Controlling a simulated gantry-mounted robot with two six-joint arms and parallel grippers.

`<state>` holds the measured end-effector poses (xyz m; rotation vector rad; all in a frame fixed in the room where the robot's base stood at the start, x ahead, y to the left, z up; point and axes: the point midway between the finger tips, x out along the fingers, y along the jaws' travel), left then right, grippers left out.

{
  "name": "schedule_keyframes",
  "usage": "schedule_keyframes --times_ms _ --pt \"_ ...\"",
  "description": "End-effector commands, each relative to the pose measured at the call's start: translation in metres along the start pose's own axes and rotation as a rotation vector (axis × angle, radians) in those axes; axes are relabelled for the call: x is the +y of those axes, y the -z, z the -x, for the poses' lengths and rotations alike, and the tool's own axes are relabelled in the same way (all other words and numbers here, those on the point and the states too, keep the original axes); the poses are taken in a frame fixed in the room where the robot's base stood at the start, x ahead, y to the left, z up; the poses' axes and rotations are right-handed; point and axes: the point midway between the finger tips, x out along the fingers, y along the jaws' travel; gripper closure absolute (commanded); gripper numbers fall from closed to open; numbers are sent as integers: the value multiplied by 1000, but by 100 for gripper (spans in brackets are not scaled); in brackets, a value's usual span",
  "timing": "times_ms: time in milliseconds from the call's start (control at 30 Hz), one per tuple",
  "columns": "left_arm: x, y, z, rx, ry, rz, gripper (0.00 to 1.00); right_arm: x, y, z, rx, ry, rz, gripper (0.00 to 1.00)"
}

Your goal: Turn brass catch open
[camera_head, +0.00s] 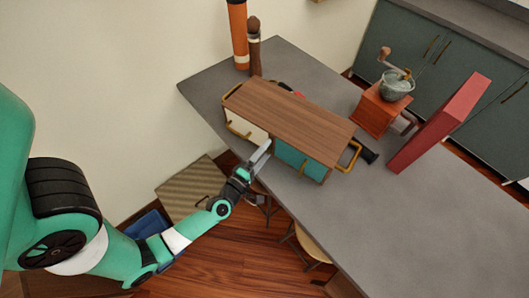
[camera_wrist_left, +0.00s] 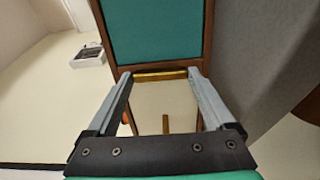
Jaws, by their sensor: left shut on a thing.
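A wooden box cabinet (camera_head: 290,115) stands on the grey counter, with a teal panel (camera_head: 300,160) and a cream panel on its front. In the left wrist view the teal panel (camera_wrist_left: 157,30) fills the top. The brass catch (camera_wrist_left: 160,75) is a short bar just below it, lying crosswise. My left gripper (camera_head: 265,150) is at the cabinet's front, by the boundary between the panels. In the wrist view its fingers (camera_wrist_left: 160,78) stand on both ends of the brass catch, shut on it. The catch is hidden in the head view. My right gripper is not in view.
Brass handles stick out at the cabinet's left and right (camera_head: 353,157). A coffee grinder (camera_head: 382,105) and red upright box (camera_head: 438,125) stand to the right. An orange cylinder (camera_head: 238,35) stands behind. The counter (camera_head: 350,215) is clear in front right.

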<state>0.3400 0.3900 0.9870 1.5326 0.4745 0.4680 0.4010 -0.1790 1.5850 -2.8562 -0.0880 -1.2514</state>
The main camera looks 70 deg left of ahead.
Motion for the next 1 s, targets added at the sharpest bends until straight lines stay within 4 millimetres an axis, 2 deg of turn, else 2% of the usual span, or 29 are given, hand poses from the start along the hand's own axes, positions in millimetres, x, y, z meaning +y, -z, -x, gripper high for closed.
schedule_keyframes --times_ms 533,567,600,633,867,1000 --pt "0 0 0 0 1 34 68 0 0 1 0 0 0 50" --pt "0 0 0 0 0 33 11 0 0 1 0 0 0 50" --pt "0 0 0 0 0 33 4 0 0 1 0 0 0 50" --pt "0 0 0 0 0 33 0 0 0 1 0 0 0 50" --pt "0 0 1 0 0 31 0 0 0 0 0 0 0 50" --pt "-1 -1 12 -3 3 29 0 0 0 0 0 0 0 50"
